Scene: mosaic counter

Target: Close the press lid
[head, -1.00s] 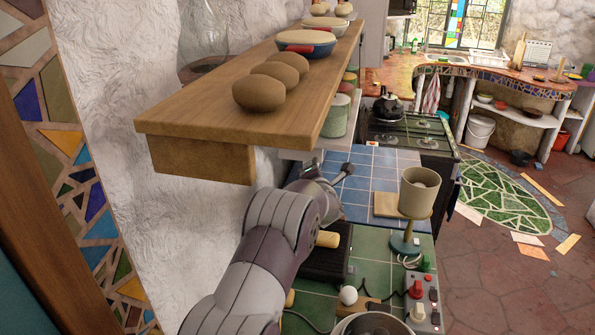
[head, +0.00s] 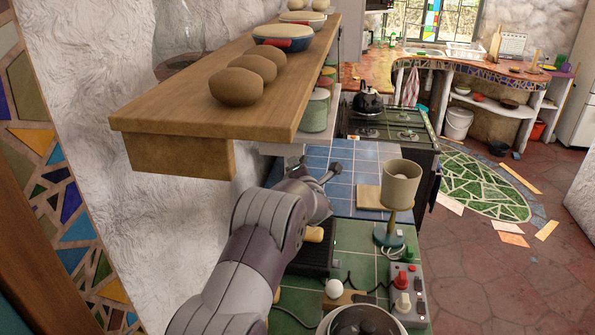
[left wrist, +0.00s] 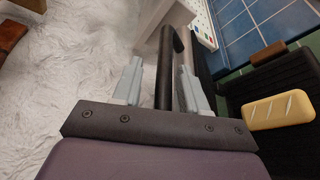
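The black press (head: 312,262) stands on the green-tiled counter, partly hidden behind my left arm in the head view. In the left wrist view its dark ridged plate (left wrist: 290,85) is at the right, with a scored yellow roll (left wrist: 278,110) on it. A dark upright bar (left wrist: 166,65), which looks like part of the raised lid or its handle, stands between the fingers of my left gripper (left wrist: 160,85). The fingers are apart, with a visible gap on the left of the bar. My right gripper is not in view.
A beige cup (head: 401,184) on a stand, a switch box (head: 407,295) and a pot (head: 360,320) are to the right. Blue tiles (head: 345,165) beyond are mostly clear.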

